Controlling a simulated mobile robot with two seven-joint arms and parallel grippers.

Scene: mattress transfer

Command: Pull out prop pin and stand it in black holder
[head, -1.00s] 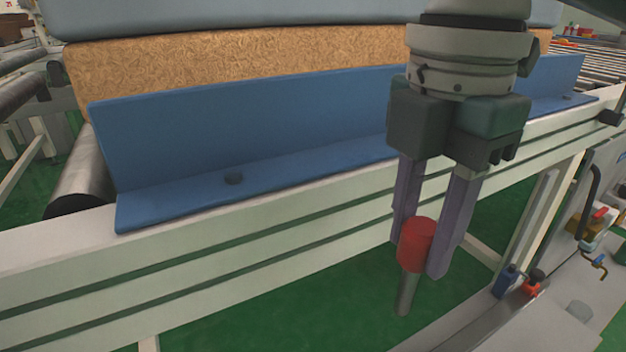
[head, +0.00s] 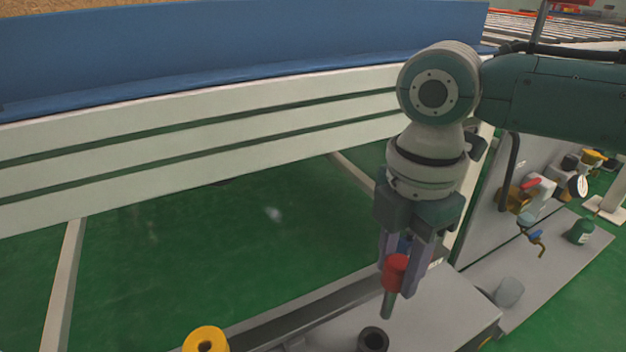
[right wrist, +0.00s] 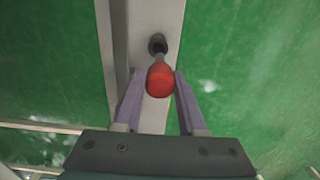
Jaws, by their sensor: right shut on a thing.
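The prop pin (head: 396,272) has a red head and a grey metal shaft. My right gripper (head: 401,277) is shut on its red head, with the shaft pointing down. The black holder (head: 373,340) is a short dark cup on the grey ledge, below and slightly left of the pin in the head view. In the right wrist view the red head (right wrist: 160,80) sits between the purple fingers. The holder (right wrist: 157,43) shows just beyond the shaft tip there. A gap shows between tip and holder in the head view. My left gripper is not in view.
A yellow ring-shaped part (head: 206,340) stands left of the holder. The white conveyor frame (head: 200,140) with the blue angle plate (head: 230,45) runs behind. Valves, a gauge (head: 578,185) and a grey cylinder (head: 509,291) are to the right. Green floor lies below.

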